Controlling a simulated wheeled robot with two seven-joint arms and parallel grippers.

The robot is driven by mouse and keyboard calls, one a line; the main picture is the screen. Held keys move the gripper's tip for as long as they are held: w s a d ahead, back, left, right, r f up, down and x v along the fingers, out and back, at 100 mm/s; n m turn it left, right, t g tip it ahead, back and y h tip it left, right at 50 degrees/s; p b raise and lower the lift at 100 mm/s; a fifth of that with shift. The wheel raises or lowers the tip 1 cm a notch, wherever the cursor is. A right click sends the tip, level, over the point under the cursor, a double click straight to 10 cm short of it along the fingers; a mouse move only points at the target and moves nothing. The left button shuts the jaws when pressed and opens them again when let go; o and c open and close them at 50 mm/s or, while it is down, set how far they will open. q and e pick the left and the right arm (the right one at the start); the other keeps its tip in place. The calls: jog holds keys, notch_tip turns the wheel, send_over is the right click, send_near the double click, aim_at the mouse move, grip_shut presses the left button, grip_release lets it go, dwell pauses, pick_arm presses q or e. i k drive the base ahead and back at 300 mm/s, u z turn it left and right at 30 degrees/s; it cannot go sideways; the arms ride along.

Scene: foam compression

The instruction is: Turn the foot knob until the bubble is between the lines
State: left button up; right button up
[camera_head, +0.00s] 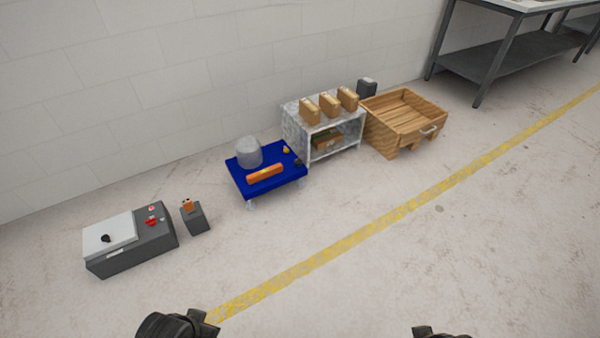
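A small blue platform (240,180) stands on short feet near the wall, left of centre. An orange bar (265,174), which looks like a level, lies along its front. Its bubble and lines are too small to make out. A dark knob (298,162) sits at the platform's right corner, with a small yellow-orange piece (286,150) beside it. I cannot tell which part is the foot knob. My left gripper (180,326) and my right gripper (440,333) show only partly at the bottom edge, both far from the platform. Their fingers cannot be made out.
A grey cylinder (249,152) stands on the platform. A grey control box (150,244) and small dark block (195,219) are left. A shelf (338,139) with cartons, a wooden crate (424,128) and a bench (495,55) are right. Floor in front is clear, crossed by a yellow line.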

aim_at(298, 162)
jog(key=k, duration=0.15)
jog(key=z, duration=0.8)
jog(key=i, duration=0.65)
